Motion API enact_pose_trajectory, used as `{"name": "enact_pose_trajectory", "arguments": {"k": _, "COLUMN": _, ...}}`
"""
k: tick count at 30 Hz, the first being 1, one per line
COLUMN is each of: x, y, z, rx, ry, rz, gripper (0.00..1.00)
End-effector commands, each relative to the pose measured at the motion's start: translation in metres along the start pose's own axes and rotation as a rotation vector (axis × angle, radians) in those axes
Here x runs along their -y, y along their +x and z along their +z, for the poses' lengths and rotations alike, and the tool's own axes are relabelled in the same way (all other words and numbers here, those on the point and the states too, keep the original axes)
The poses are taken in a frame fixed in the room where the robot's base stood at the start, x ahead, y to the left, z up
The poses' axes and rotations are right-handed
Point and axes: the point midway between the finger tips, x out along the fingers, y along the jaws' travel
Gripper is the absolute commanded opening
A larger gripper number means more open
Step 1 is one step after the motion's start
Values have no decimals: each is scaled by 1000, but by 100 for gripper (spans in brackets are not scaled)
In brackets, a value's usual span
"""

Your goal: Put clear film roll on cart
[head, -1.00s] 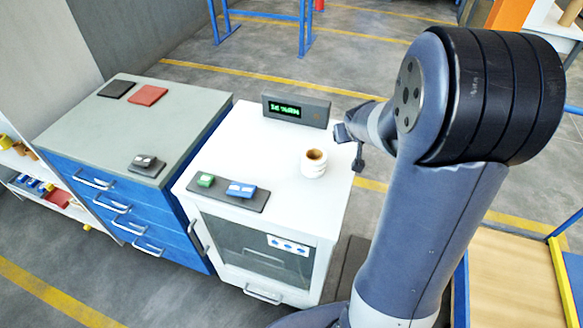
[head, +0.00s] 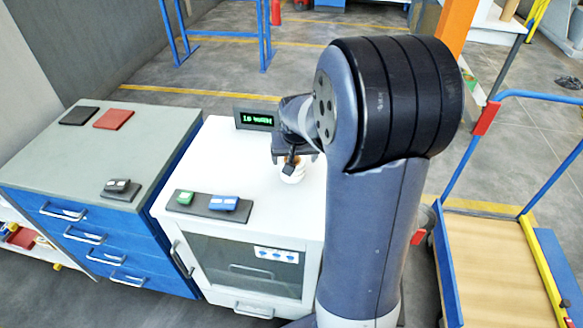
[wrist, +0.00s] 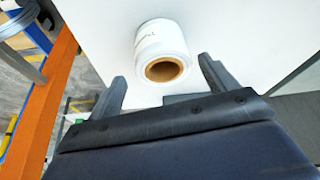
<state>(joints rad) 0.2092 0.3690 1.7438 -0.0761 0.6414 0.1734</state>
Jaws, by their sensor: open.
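The clear film roll (head: 293,174), white with a brown core, stands on the white cabinet's top (head: 262,160). In the head view my arm and gripper partly cover it. In the wrist view the roll (wrist: 161,47) shows whole, just beyond the space between my fingers. My gripper (wrist: 165,88) is open and empty, with one finger on each side of the roll's near end. In the head view my gripper (head: 290,160) is at the roll. The cart (head: 497,250) has a wooden deck and blue rails, and stands at the right; its deck is bare where visible.
A display box (head: 257,118) stands at the back of the cabinet top. A blue drawer cabinet (head: 60,165) adjoins on the left. An orange post (head: 455,25) rises behind my arm.

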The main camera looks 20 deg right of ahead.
Motion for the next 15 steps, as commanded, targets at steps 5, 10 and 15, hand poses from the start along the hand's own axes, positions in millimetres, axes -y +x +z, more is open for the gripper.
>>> {"name": "enact_pose_trajectory", "arguments": {"k": 5, "x": 1, "y": 12, "z": -1, "rx": 1, "ry": -1, "rz": 0, "gripper": 81}}
{"name": "enact_pose_trajectory", "arguments": {"k": 10, "x": 4, "y": 34, "z": -4, "rx": 2, "ry": -1, "rz": 1, "gripper": 81}}
{"name": "enact_pose_trajectory", "arguments": {"k": 15, "x": 4, "y": 51, "z": -4, "rx": 0, "ry": 0, "rz": 1, "gripper": 81}}
